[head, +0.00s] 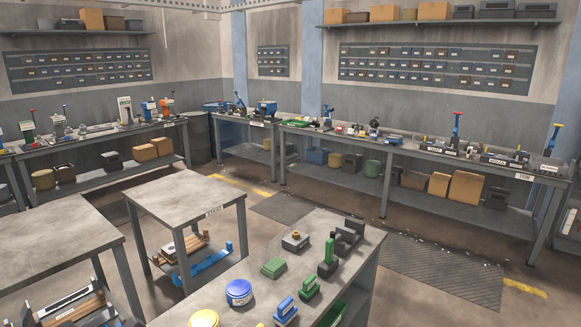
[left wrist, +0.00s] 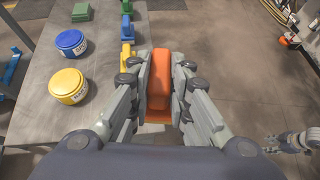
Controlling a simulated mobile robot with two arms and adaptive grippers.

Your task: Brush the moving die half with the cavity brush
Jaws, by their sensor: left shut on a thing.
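My left gripper (left wrist: 160,62) is shut on an orange block-shaped thing (left wrist: 159,85), seemingly the cavity brush. It holds it upright between its fingers, beside the near workbench's edge. The orange thing's underside is hidden. My left gripper does not show in the head view. A grey jointed part (left wrist: 292,141) at the lower right of the left wrist view looks like my right gripper; its fingers are too unclear to judge. I cannot make out the moving die half for certain in either view.
The near workbench (head: 215,292) holds a blue tub (head: 239,292), a yellow tub (head: 204,318), a green pad (head: 273,267), blue (head: 285,310) and green (head: 309,287) handled pieces, and dark blocks (head: 348,238). Floor right of it is open, with a dark mat (head: 440,270).

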